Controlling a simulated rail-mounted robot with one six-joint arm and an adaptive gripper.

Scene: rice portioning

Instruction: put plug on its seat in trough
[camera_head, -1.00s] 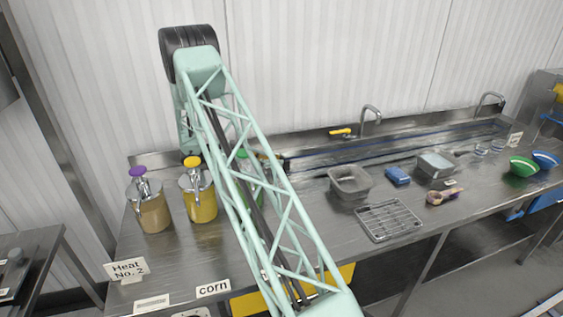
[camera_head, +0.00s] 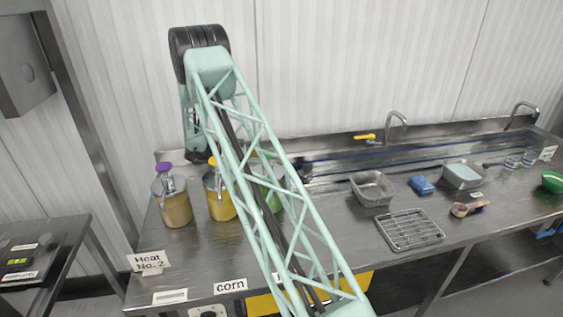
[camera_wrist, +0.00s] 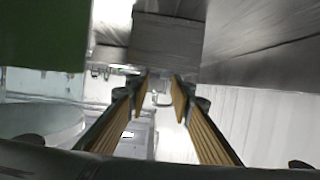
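The trough (camera_head: 420,152) is a long, narrow steel channel with dark blue lines, along the back of the steel counter. I cannot make out a plug or its seat in either view. In the wrist view my gripper (camera_wrist: 164,84) has two fingers with yellowish ribbed pads, set apart, and I see nothing held between them. A grey block-like surface (camera_wrist: 166,42) shows beyond the fingertips; I cannot tell what it is.
Pump jars (camera_head: 174,205) (camera_head: 220,196) and a green container (camera_head: 270,196) stand left, partly behind my arm. A grey pan (camera_head: 372,188), wire rack (camera_head: 410,231), blue sponge (camera_head: 422,185) and second pan (camera_head: 463,176) lie right. A tap (camera_head: 397,126) and yellow handle (camera_head: 365,137) stand behind the trough.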

